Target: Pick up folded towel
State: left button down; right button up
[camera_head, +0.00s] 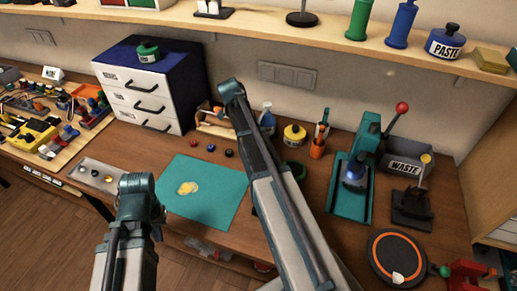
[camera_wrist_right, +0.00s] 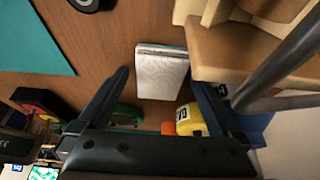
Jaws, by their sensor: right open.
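The folded towel (camera_wrist_right: 162,72), a flat whitish-grey bundle, lies on the wooden bench in the right wrist view. My right gripper (camera_wrist_right: 160,79) is open, its two dark fingers apart on either side of the towel's near part. The fingers are empty, and I cannot tell how far above the bench they are. In the head view my right arm crosses the bench and hides the towel and the right gripper. My left arm comes up at the lower left of the head view; its jaws cannot be made out.
A wooden rack (camera_wrist_right: 235,50) stands close beside the towel. A yellow container (camera_wrist_right: 190,120) and a green ring (camera_wrist_right: 125,114) are near the fingers. A teal mat (camera_head: 225,200) lies left of my right arm. A drawer unit (camera_head: 145,90) and a green press (camera_head: 360,165) stand farther off.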

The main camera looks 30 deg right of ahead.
jog(key=c, duration=1.3)
jog(key=shift+r, duration=0.1)
jog(key=shift+r+p, duration=0.4)
jog(key=shift+p, duration=0.1)
notch_tip(320, 180, up, 3)
jog(key=p, duration=0.2)
jog(key=shift+f+p, duration=0.1)
jog(key=shift+p, duration=0.3)
jog(key=s+a, duration=0.3)
jog(key=a, duration=0.1)
jog(key=s+a+r, duration=0.1)
jog(key=s+a, duration=0.3)
jog(key=s+a+p, duration=0.1)
jog(key=s+a, duration=0.2)
jog(key=a, duration=0.1)
jog(key=shift+s+r, duration=0.15)
jog(key=shift+s, duration=0.2)
